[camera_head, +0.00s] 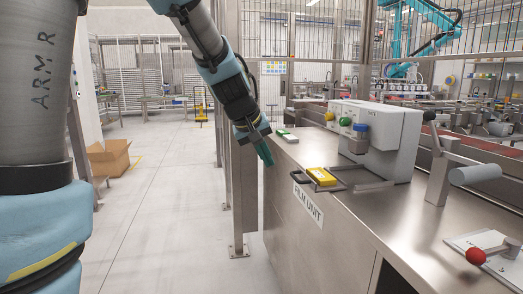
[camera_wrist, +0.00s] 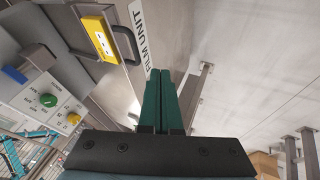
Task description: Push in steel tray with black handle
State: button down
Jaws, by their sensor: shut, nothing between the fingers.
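The steel tray (camera_head: 343,180) sticks out from the white machine (camera_head: 390,135) over the steel counter. A yellow block (camera_head: 322,176) lies on it, and its black handle (camera_head: 309,182) faces the counter's front edge. In the wrist view the black handle (camera_wrist: 128,45) is at the upper left, beside the yellow block (camera_wrist: 100,38). My gripper (camera_head: 266,153) has green fingers, shut and empty, pointing down near the counter's front edge, left of the handle and apart from it. The fingers (camera_wrist: 160,85) also show in the wrist view.
The counter front bears a "FILM UNIT" label (camera_head: 308,205). A green and white item (camera_head: 287,136) lies at the counter's far end. A metal post (camera_head: 233,140) stands just left of my gripper.

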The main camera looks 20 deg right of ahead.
aim_at(326, 175)
jog(key=d+f+p, duration=0.1)
jog(key=d+f, duration=0.3)
jog(key=d, duration=0.2)
jog(key=shift+w+f, duration=0.25)
jog(key=shift+w, duration=0.05)
jog(key=d+p, duration=0.2)
jog(key=d, duration=0.2)
jog(key=s+d+p, duration=0.1)
jog(key=d+p, duration=0.5)
jog(key=d, duration=0.1)
jog(key=shift+s+d+r, duration=0.2)
jog(key=shift+s+d, duration=0.05)
jog(key=shift+d, duration=0.05)
jog(key=shift+d+f, duration=0.15)
jog(key=shift+d, duration=0.15)
jog(key=shift+a, duration=0.15)
